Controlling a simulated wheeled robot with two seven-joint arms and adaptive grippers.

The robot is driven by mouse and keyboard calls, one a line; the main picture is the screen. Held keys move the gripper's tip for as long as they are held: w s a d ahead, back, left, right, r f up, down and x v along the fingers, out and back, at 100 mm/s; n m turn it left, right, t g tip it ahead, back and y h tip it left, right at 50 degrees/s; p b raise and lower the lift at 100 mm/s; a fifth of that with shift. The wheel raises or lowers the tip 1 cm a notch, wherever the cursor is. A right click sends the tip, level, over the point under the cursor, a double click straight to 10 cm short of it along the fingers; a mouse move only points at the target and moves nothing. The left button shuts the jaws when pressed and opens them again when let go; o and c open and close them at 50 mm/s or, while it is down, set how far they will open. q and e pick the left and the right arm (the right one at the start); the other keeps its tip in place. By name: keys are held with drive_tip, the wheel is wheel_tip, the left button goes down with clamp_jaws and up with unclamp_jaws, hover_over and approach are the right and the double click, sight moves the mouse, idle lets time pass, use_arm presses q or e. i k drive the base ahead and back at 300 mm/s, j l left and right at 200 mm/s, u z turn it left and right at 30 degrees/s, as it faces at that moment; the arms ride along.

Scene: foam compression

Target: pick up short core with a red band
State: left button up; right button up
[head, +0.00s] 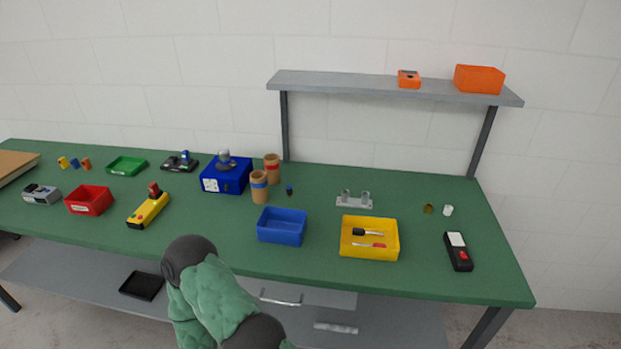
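A brown cylindrical core with a red band (272,168) stands upright on the green table, just right of a blue box-shaped device. A second brown core with a blue band (259,190) stands upright in front of it and a little to the left, hiding part of its lower left side. One of my arms, green with dark joints, shows at the bottom centre, in front of the table edge. Neither of my grippers is in view.
The blue device (225,176) stands close left of the cores. A small dark-blue item (289,189) is to their right. A blue bin (282,226) and a yellow bin (345,250) are nearer the front. A grey shelf (340,83) stands over the back right.

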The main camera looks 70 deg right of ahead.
sight(273, 169)
drive_tip(key=z, duration=1.9)
drive_tip(key=i+j, duration=0.15)
drive_tip(key=j, duration=0.25)
drive_tip(key=i+j+z, duration=0.1)
drive_tip(key=j, duration=0.25)
drive_tip(key=i+j, duration=0.25)
drive_tip(key=j, duration=0.15)
drive_tip(key=z, duration=0.05)
